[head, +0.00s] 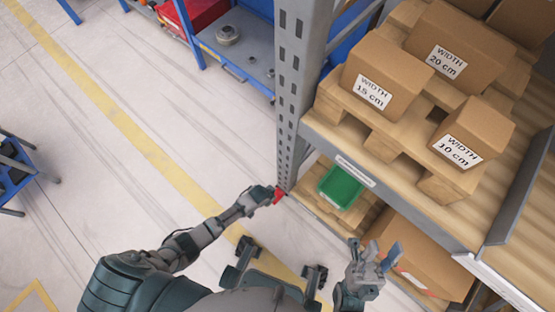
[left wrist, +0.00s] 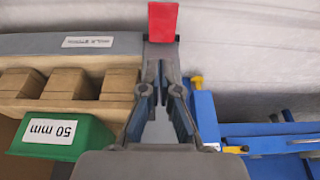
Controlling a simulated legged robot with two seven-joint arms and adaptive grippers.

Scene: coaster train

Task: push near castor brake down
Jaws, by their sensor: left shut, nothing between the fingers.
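My left gripper (head: 268,195) reaches in from the left, low by the foot of the grey rack upright. In the left wrist view my left gripper (left wrist: 160,68) is shut with nothing in it, its tips just below a red block (left wrist: 163,21). The red block (head: 278,195) also shows at the upright's foot in the head view. Two small yellow parts, an upper one (left wrist: 197,80) and a lower one (left wrist: 234,149), sit on a blue frame to its right; I cannot tell whether either is the castor brake. My right gripper (head: 374,262) is open and empty at the lower right.
The rack upright (head: 292,95) stands close to my left gripper. The rack holds boxes on pallets, with a green bin (head: 341,187) low down. A blue trolley (head: 237,48) stands behind the upright. Clear floor (head: 110,180) with a yellow line lies to the left.

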